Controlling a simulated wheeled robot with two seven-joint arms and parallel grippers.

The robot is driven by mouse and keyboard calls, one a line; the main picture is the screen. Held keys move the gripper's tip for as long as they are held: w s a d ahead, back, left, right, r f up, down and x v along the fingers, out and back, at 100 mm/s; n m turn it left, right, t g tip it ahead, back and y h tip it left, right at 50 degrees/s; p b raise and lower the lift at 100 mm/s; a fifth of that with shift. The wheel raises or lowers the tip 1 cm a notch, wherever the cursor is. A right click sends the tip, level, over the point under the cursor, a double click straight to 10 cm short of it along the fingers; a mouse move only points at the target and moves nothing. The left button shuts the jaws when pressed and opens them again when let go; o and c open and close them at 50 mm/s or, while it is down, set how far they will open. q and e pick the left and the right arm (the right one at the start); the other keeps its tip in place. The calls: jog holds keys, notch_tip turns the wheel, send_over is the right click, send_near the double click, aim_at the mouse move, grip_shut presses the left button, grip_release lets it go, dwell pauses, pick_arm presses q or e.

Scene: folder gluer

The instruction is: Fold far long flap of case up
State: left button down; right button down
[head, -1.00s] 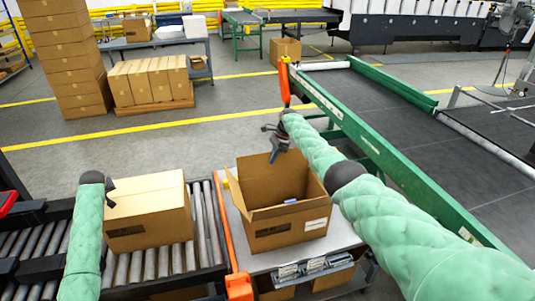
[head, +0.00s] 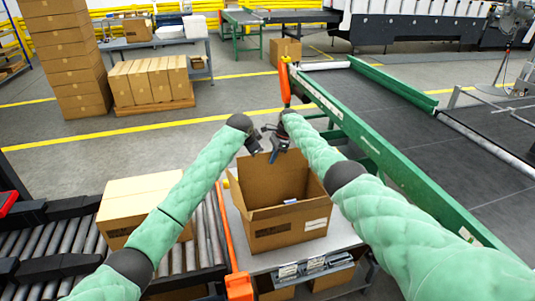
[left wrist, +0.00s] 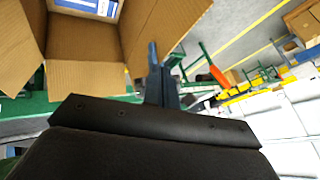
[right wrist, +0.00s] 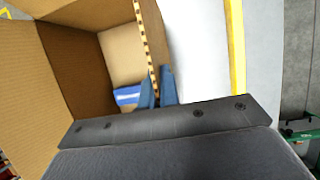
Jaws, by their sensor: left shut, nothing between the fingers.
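The open case (head: 265,232) is a brown carton on the grey side table, with a white label on its near face. Its far panel (head: 262,172) stands up at the back, and something blue and white (head: 290,201) lies inside. My left gripper (head: 254,148) is shut and empty by the far left of the case. In the left wrist view its fingers (left wrist: 162,85) are beside a cardboard flap (left wrist: 165,25). My right gripper (head: 275,152) is just beyond the far panel. In the right wrist view its fingers (right wrist: 158,88) meet a cardboard edge (right wrist: 147,45); whether they grip it is unclear.
A closed carton (head: 130,208) stands on the roller conveyor (head: 205,225) at left, under my left arm. An orange rail (head: 228,240) separates the conveyor from the grey table (head: 345,232). A green-framed belt conveyor (head: 350,128) runs along the right.

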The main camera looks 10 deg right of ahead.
pick_arm(q)
jog(key=s+d+m, duration=0.1)
jog(key=s+d, duration=0.1)
jog(key=d, duration=0.1)
pick_arm(e)
jog(key=shift+s+f, duration=0.1)
jog(key=shift+f, duration=0.15)
pick_arm(q)
send_near(270, 156)
notch_tip(270, 156, down, 4)
jog(key=s+d, duration=0.2)
jog(key=shift+w+a, duration=0.1)
jog(key=shift+w, duration=2.15)
jog(key=shift+w, duration=0.1)
